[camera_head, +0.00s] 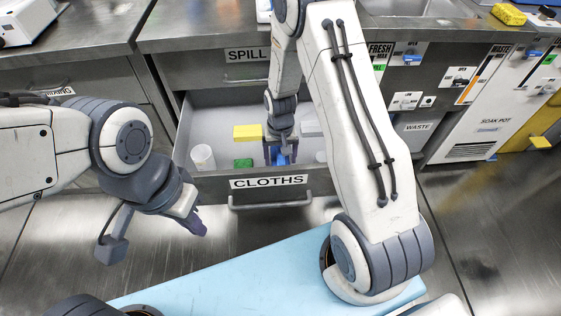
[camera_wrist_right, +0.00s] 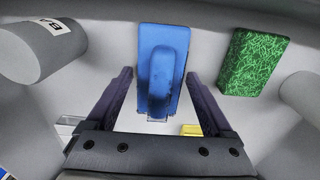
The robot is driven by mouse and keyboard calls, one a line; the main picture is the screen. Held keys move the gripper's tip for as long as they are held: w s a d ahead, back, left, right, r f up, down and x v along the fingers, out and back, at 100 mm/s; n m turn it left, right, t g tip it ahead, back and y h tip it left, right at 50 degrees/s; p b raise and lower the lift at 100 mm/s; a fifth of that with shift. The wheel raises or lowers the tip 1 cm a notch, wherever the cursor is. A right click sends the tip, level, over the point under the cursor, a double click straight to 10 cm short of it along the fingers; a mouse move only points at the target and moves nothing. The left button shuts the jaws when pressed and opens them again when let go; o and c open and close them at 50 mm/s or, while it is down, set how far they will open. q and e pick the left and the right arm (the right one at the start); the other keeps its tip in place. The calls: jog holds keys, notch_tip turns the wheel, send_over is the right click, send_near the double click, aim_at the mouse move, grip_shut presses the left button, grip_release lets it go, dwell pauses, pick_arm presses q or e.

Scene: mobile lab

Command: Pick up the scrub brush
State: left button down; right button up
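The scrub brush (camera_head: 281,159) is a blue block in the open drawer labelled CLOTHS. In the right wrist view the blue brush (camera_wrist_right: 163,55) shows a raised handle along its middle. My right gripper (camera_head: 280,150) reaches down into the drawer at the brush. In the wrist view the right gripper's fingers (camera_wrist_right: 160,95) are apart, one on each side of the brush's near end, with gaps between. My left gripper (camera_head: 193,220) hangs outside the drawer at the left, over the floor; its finger opening is not clear.
In the drawer (camera_head: 182,130) are a yellow sponge (camera_head: 247,132), a green scouring pad (camera_head: 243,163), and a white cylinder (camera_head: 203,157). The pad (camera_wrist_right: 247,62) lies right of the brush in the wrist view. Another pale cylinder (camera_wrist_right: 303,95) is further right.

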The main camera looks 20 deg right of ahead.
grip_shut()
notch_tip(320, 180, up, 10)
jog(key=p, duration=0.3)
